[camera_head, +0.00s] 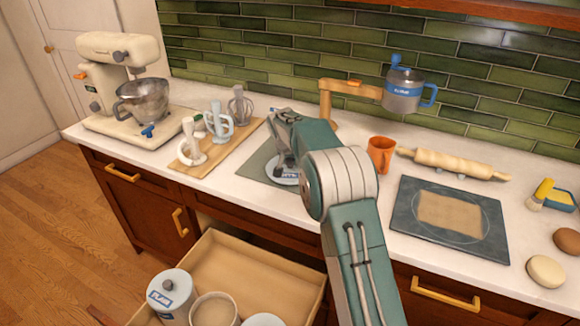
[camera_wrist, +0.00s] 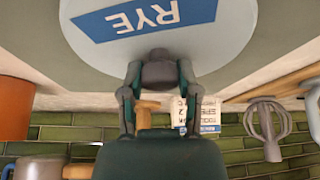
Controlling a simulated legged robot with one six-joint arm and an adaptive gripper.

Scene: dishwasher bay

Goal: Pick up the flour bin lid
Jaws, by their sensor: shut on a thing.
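A round white lid (camera_wrist: 225,45) with a blue label reading RYE fills the upper part of the wrist view. In the head view the lid (camera_head: 284,176) shows at the grey-green mat (camera_head: 256,164) on the counter, partly hidden by my arm. My gripper (camera_wrist: 160,75) is shut on the lid's dark grey knob (camera_wrist: 160,60). In the head view my gripper (camera_head: 284,162) is above the lid. I cannot tell whether the lid touches the mat. In the open drawer stand a lidded bin (camera_head: 172,292) and an open bin (camera_head: 213,311) with pale contents.
The drawer (camera_head: 255,265) is pulled out below the counter. Left are a stand mixer (camera_head: 110,55) and a board (camera_head: 228,140) with mixer attachments. Right of my arm are an orange mug (camera_head: 381,154), a rolling pin (camera_head: 455,164) and a dark slab (camera_head: 405,215) with dough.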

